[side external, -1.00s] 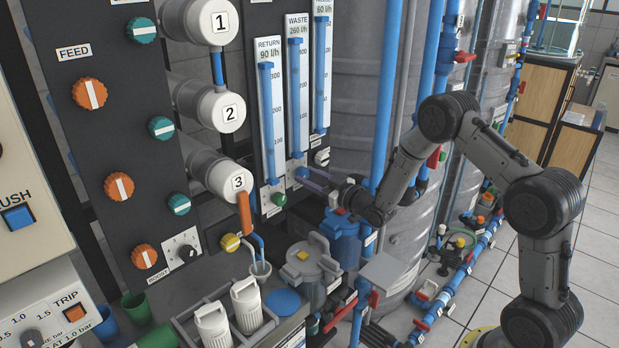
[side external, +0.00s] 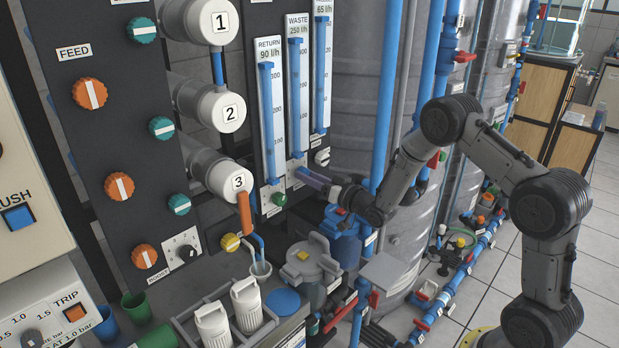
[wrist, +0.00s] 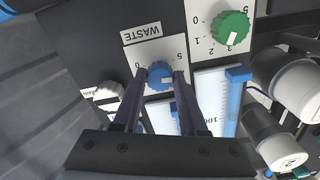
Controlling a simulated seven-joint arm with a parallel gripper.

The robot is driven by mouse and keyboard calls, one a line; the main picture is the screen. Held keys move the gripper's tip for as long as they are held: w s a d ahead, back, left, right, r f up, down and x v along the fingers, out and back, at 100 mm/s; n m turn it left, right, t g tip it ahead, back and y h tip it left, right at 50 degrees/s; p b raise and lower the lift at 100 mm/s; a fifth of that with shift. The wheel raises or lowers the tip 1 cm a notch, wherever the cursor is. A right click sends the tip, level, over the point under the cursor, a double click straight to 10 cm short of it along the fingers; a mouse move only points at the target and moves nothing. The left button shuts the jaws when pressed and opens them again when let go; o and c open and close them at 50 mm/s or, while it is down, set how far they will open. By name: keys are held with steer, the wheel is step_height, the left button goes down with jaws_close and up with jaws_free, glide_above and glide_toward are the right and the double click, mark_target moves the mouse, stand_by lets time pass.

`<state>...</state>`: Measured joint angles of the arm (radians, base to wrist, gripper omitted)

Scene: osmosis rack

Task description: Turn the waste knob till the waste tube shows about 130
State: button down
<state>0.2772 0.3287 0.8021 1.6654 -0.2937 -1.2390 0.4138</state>
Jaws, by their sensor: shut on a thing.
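The waste knob (wrist: 159,71) is blue with a white pointer line and sits under the upside-down WASTE label (wrist: 156,32) in the wrist view. My gripper (wrist: 160,78) is shut on it, one dark purple finger on each side. In the side view my gripper (side external: 308,177) reaches in from the right at the foot of the waste tube (side external: 297,105) and hides the knob. The waste tube's display (side external: 298,30) reads 250 l/h, and its blue column stands high.
The return tube (side external: 271,120) reads 90 l/h, with a green knob (side external: 279,199) below it. A third tube (side external: 322,75) at right reads 65 l/h. A white knob (wrist: 108,90) is close beside my fingers. Blue pipes (side external: 385,110) stand near my arm.

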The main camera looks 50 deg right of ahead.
steer(key=shift+m, duration=1.6)
steer(key=shift+c, duration=2.2)
jaws_free()
steer(key=shift+s, duration=0.1)
steer(key=s, duration=1.3)
steer(key=shift+s, duration=0.35)
